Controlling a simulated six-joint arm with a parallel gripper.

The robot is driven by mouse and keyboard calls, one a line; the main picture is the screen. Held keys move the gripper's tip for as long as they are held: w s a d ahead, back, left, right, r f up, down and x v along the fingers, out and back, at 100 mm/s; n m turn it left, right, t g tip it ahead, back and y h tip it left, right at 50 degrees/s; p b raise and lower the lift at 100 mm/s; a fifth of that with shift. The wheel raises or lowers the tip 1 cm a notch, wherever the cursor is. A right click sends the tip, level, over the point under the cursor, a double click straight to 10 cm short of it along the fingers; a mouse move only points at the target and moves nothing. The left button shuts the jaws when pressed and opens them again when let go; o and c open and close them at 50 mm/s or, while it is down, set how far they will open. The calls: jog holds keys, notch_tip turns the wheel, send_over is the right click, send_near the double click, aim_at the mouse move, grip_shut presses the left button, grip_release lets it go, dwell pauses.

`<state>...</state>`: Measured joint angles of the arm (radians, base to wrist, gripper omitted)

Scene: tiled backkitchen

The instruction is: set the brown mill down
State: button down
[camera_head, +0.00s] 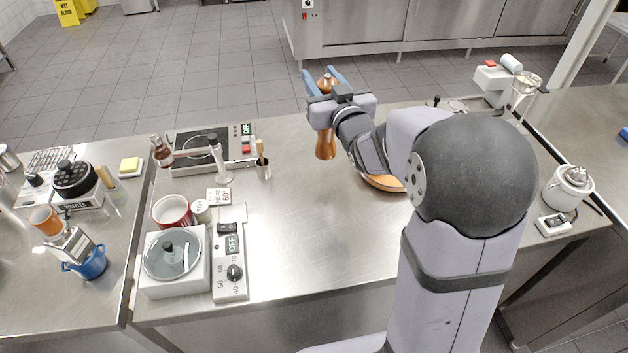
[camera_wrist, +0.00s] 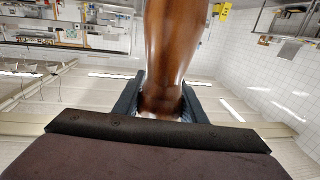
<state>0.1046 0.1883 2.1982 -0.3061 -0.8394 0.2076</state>
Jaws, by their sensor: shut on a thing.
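The brown mill (camera_head: 325,146) is a turned, glossy wooden mill. My gripper (camera_head: 322,84) is shut on it near its narrow upper part, with the blue fingers on either side. In the head view the mill's lower body hangs below the gripper, over the steel counter (camera_head: 290,215). I cannot tell surely whether its base touches the counter. In the wrist view the mill (camera_wrist: 176,45) fills the upper middle, between the dark fingers (camera_wrist: 162,98); its far end is out of that frame.
The counter's middle is clear.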

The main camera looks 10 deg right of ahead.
jog(key=a+f+n+y+p, duration=0.1)
jog(key=a+f+y, duration=0.1)
jog(key=f, duration=0.7)
jog(key=shift+a+f+n, duration=0.2)
jog(key=shift+a+n, duration=0.1)
jog(key=shift+a, duration=0.4)
dwell(0.4)
jog(key=shift+f, duration=0.15)
jog(key=c, duration=1.1)
grip_release()
